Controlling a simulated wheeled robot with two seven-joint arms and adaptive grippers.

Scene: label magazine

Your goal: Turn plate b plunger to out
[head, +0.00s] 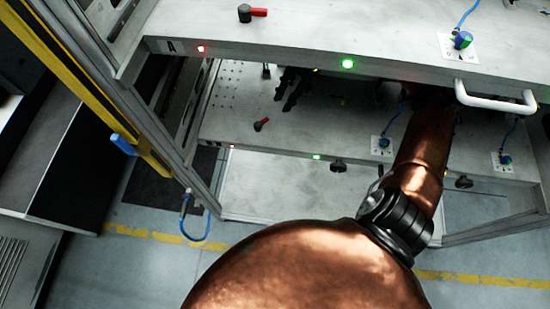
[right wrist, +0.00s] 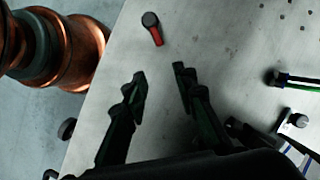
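The lower plate, bare grey (head: 235,120), lies under the upper plate marked A (head: 400,45); I see no letter on it. It bears a red lever with a black hub (head: 261,124), also in the right wrist view (right wrist: 152,28). It also bears blue-green knobs on white label plates, one at the centre right (head: 382,143) and one farther right (head: 502,158). Which part is the plunger I cannot tell. My right gripper (head: 287,90) reaches between the plates. In the right wrist view its fingers (right wrist: 159,75) are apart and empty, the lever just beyond them, untouched.
The upper plate overhangs my right arm and carries a red lever (head: 252,12), a knob with a blue cord (head: 462,40) and a white handle (head: 497,97). A frame post (head: 150,125) stands at the left. Small green lights (head: 347,63) mark the plates' front edges.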

